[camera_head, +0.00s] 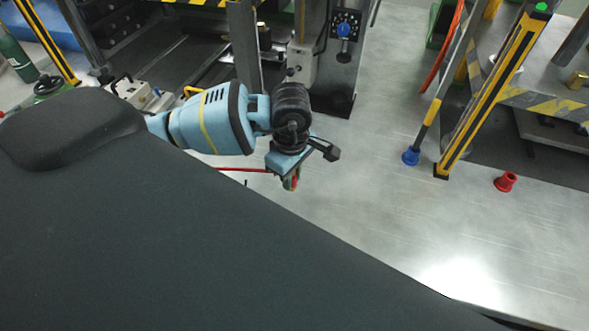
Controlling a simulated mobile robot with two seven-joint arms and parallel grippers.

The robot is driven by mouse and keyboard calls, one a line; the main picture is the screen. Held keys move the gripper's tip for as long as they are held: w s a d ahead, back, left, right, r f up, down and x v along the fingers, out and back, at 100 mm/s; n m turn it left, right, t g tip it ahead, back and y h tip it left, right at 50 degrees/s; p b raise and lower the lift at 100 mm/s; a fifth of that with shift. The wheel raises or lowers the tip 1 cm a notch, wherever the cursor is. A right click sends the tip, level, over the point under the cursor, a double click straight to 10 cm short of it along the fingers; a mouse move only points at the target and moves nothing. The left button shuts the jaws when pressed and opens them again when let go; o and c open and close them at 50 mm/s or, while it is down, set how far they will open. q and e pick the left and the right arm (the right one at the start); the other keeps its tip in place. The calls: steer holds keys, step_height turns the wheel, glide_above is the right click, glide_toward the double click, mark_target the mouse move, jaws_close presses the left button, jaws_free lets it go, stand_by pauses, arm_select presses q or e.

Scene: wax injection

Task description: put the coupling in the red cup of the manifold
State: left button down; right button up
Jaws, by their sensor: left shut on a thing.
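My left gripper (289,172) hangs from the blue and black arm near the middle of the head view and points down. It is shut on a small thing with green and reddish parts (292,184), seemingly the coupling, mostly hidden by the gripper. A red, cup-like piece (507,182) stands on the pale surface at the right, well apart from the gripper. I cannot tell whether it is the manifold's red cup; no manifold is clearly visible. My right gripper is not in view.
A blue-ended piece (411,156) stands beside a yellow and black post (490,90) at the right. A table with a striped edge (545,101) is behind it. A grey post with a dial box (345,25) stands behind the gripper. The pale surface right of the gripper is clear.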

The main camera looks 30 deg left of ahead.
arm_select(q)
steer(key=s+d, duration=0.1)
steer(key=s, duration=0.3)
steer(key=s+d+r, duration=0.1)
steer(key=s+d, duration=0.1)
steer(key=s, duration=0.2)
steer(key=s+d, duration=0.2)
steer(key=s, duration=0.2)
steer(key=shift+s+r, duration=0.15)
steer(key=shift+r, duration=0.05)
